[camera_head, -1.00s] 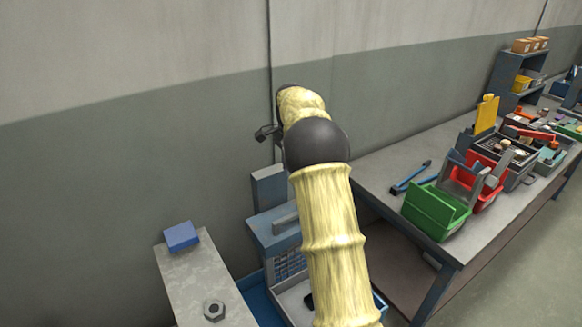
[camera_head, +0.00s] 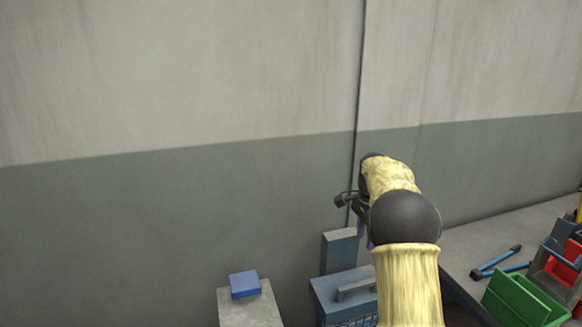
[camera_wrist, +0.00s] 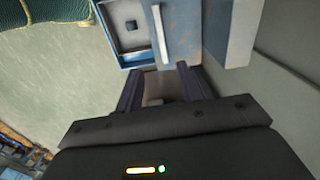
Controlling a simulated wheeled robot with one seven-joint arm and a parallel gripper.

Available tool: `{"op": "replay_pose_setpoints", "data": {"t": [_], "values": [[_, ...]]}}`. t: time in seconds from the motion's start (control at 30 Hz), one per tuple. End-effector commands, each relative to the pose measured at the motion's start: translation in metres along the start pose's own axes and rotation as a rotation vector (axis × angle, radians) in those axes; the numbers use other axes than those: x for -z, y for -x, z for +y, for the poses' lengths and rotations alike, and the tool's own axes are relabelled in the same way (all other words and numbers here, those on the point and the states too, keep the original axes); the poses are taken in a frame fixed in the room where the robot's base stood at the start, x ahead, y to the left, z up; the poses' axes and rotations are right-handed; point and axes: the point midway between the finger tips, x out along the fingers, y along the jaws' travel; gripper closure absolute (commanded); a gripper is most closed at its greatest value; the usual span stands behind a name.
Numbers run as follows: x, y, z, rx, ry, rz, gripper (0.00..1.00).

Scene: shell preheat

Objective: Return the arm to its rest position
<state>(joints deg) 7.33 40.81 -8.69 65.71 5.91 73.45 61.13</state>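My arm, in a yellowish sleeve with a dark round joint, rises from the bottom of the head view and bends away toward the wall. My gripper (camera_wrist: 158,82) shows in the wrist view with its two dark fingers apart and nothing visible held between them. In the head view the gripper is mostly hidden behind my arm. The blue-grey machine (camera_head: 343,286) with a handle on top stands below and beyond the arm. It also shows in the wrist view (camera_wrist: 183,30), apart from the fingers.
A blue block (camera_head: 244,285) lies on a grey stand (camera_head: 250,312) to the left. A workbench (camera_head: 475,246) at the right carries a green bin (camera_head: 520,302), a red bin (camera_head: 563,266) and a blue-handled tool (camera_head: 497,262). The wall stands close behind the arm.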

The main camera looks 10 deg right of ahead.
Motion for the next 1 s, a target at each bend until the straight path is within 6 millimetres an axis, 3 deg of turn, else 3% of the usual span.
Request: {"op": "replay_pose_setpoints", "data": {"t": [0.17, 0.47, 0.77, 1.0], "values": [[-0.022, -0.001, 0.019, 0.026, 0.149, 0.007, 0.62], [-0.073, -0.012, 0.075, 0.077, 0.501, 0.042, 0.62], [-0.127, -0.030, 0.148, 0.119, 0.871, 0.097, 0.62], [-0.168, -0.048, 0.218, 0.144, 1.171, 0.154, 0.62]]}}
